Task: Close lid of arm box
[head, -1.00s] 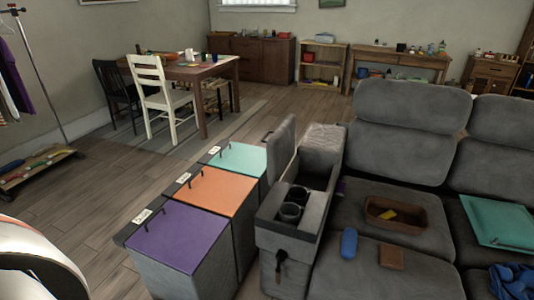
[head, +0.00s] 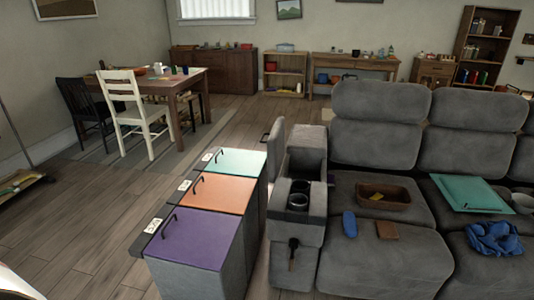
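The arm box (head: 302,220) is the grey armrest at the left end of the sofa. Its lid (head: 274,145) stands open and upright on the left side. Two dark round cup holders sit in its top, and a dark handle-like thing (head: 293,250) shows on its front. The inside of the box behind the cup holders is only partly visible. Neither gripper shows in the head view; only a white part of my body is at the lower left corner.
Three bins with purple (head: 195,238), orange (head: 215,192) and teal (head: 242,160) lids stand close left of the arm box. The sofa seat (head: 370,258) holds a brown tray (head: 383,197), a blue item (head: 349,224) and a blue cloth (head: 494,238). Open wooden floor (head: 90,225) lies to the left.

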